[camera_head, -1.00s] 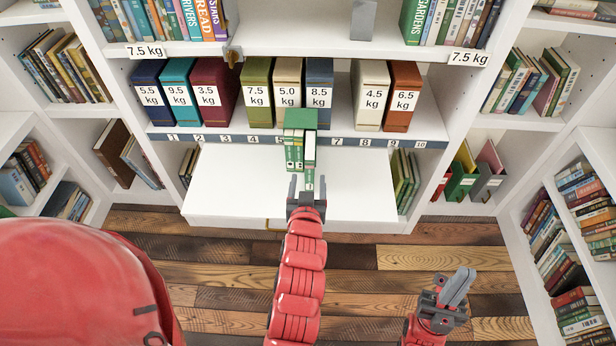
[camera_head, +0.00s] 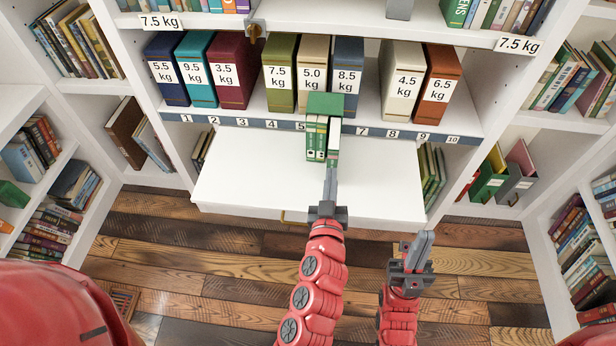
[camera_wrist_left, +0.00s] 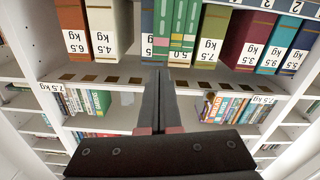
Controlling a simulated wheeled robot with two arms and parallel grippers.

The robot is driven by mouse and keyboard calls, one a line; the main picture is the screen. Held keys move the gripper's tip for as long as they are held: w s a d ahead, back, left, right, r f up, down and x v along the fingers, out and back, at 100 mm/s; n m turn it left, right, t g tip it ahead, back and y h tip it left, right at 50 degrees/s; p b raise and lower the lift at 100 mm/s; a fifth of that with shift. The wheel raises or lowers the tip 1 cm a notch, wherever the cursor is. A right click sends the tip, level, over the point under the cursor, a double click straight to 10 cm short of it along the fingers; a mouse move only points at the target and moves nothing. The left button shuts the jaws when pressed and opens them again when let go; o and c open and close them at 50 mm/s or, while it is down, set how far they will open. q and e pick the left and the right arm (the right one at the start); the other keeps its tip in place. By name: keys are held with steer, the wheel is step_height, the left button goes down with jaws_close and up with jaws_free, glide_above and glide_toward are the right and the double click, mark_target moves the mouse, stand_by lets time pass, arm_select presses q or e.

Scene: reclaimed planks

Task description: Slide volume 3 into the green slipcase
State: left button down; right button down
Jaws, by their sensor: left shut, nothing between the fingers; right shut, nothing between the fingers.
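The rightmost one, which I take to be volume 3 (camera_head: 333,142), sticks out slightly past the others. My left gripper (camera_head: 330,176) is shut and empty, its tips right at the near end of that volume; contact cannot be told. In the left wrist view, green spines (camera_wrist_left: 185,30) stand just beyond the left fingertips (camera_wrist_left: 158,75). My right gripper (camera_head: 425,243) is shut and empty over the floor.
Weight-labelled boxes stand on the shelf on both sides, including a 8.5 kg blue one (camera_head: 347,70) and a cream 4.5 kg one (camera_head: 402,80). Bookcases flank both sides.

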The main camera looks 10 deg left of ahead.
mark_target(334, 150)
arm_select(q)
steer(key=w+p, duration=0.2)
steer(key=w, duration=0.3)
steer(key=shift+w, duration=0.2)
steer(key=shift+w+b, duration=0.35)
steer(key=shift+w, duration=1.95)
steer(key=shift+w+b, duration=0.7)
steer(key=shift+w, duration=1.45)
steer(key=shift+s, duration=0.1)
stand_by(0.3)
steer(key=shift+s, duration=1.55)
steer(key=s+b, duration=0.4)
steer(key=s, duration=1.3)
